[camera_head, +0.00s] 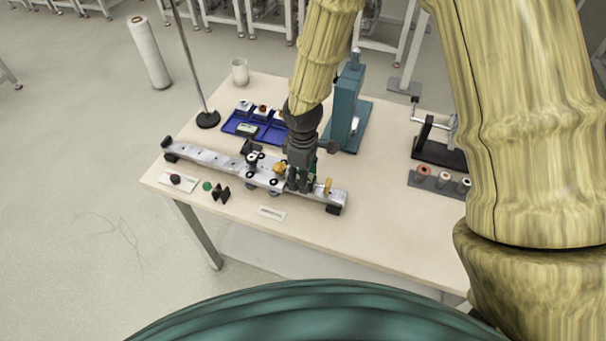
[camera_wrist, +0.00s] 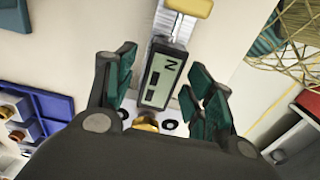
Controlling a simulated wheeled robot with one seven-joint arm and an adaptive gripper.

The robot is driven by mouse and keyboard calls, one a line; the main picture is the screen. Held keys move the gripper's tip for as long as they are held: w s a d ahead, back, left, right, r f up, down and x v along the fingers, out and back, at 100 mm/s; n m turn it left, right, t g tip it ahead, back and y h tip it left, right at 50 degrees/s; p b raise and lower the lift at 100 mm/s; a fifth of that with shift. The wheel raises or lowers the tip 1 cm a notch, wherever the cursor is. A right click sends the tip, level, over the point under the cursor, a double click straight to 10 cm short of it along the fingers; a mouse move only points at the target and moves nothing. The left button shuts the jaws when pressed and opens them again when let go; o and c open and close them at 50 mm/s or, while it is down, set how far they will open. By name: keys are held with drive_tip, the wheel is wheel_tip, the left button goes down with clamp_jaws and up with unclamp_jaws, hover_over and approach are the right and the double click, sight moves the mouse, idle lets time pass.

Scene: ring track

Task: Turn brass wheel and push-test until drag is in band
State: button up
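The grey metal rail (camera_head: 215,161) runs across the near part of the table, with a carriage on it. A brass wheel (camera_head: 279,168) shows on the carriage, just left of my gripper (camera_head: 300,180). A yellow-brass piece (camera_head: 327,186) stands on the rail to the right of my gripper. In the wrist view my gripper (camera_wrist: 165,90) is open, its two fingers apart on either side of a gauge (camera_wrist: 163,79). The gauge's display shows an "N"; its other characters I cannot read. Brass (camera_wrist: 146,123) shows partly behind my gripper's body. A yellow block (camera_wrist: 190,7) is at the top.
A blue tray (camera_head: 240,129) with parts lies behind the rail. A teal press (camera_head: 347,108) stands behind my gripper. A stand with a pole (camera_head: 207,119) is at the left, a cup (camera_head: 240,72) at the back. A black crank fixture (camera_head: 438,150) is at the right. The table's front right is clear.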

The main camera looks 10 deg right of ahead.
drive_tip(key=shift+r, duration=0.1)
wheel_tip(320, 180, up, 12)
idle(0.8)
idle(0.4)
